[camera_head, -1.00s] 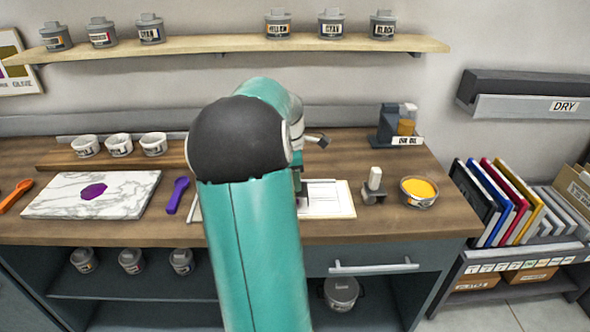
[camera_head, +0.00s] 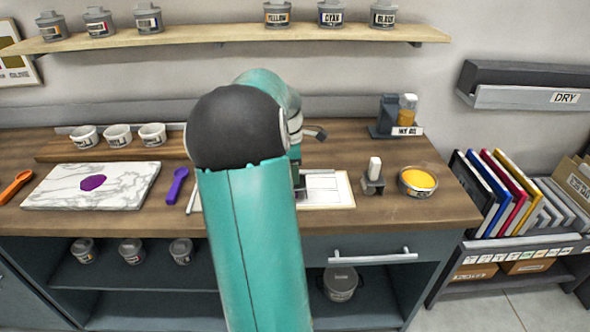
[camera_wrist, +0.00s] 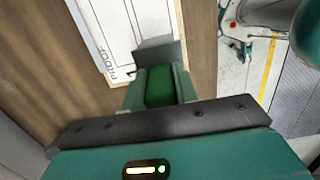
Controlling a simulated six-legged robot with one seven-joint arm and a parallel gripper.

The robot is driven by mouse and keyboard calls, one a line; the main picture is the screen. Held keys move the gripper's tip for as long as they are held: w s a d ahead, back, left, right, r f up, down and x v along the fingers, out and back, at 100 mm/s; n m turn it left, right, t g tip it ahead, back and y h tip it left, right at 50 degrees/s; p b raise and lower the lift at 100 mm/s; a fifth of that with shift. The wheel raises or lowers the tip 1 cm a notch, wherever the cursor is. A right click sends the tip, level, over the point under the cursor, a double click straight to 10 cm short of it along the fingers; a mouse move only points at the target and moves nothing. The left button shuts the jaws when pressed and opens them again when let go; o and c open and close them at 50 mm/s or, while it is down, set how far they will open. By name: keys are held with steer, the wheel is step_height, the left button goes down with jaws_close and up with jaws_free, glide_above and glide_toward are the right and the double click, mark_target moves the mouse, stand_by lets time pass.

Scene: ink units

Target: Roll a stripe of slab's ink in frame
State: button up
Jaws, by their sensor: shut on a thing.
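The marble slab (camera_head: 50,190) lies at the left of the counter with a purple ink patch (camera_head: 93,183) on it. The white proof sheet (camera_head: 335,190) lies right of centre, partly hidden by my arm. Its printed frame lines and the word PROOF show in the wrist view (camera_wrist: 107,52); the visible part bears no ink. My gripper (camera_wrist: 160,78) is shut on a green-handled tool (camera_wrist: 160,92). A grey block (camera_wrist: 158,50), apparently the tool's head, is over the sheet's near part. I cannot tell whether it touches the paper.
A purple spatula (camera_head: 177,185) lies between slab and sheet. A white-handled grey tool (camera_head: 374,177) and a bowl of yellow ink (camera_head: 418,181) stand right of the sheet. Small white tubs (camera_head: 117,136) stand behind the slab. The counter's front edge is close to the sheet.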

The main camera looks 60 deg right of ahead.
mark_target(305, 181)
steer(key=shift+f, duration=0.45)
steer(key=shift+s+d+r, duration=0.1)
steer(key=shift+s+d, duration=0.25)
steer(key=shift+s, duration=0.35)
steer(key=shift+s+d, duration=0.3)
steer(key=shift+s, duration=0.35)
steer(key=shift+s+d, duration=0.9)
steer(key=shift+s, duration=0.85)
steer(key=shift+s+d, duration=0.85)
steer(key=shift+s, duration=0.85)
steer(key=shift+s+d, duration=0.9)
steer(key=shift+s, duration=0.85)
steer(key=shift+w+a, duration=0.9)
steer(key=shift+w, duration=0.85)
steer(key=shift+w+a, duration=0.9)
steer(key=shift+w, duration=0.9)
steer(key=shift+w+a, duration=0.9)
steer(key=shift+w, duration=0.85)
steer(key=shift+w+a+f, duration=0.15)
steer(key=shift+w+a, duration=0.2)
steer(key=shift+w, duration=0.3)
steer(key=shift+w+a+f, duration=0.1)
steer(key=shift+w+a, duration=0.2)
steer(key=shift+w, duration=0.3)
steer(key=shift+r, duration=3.05)
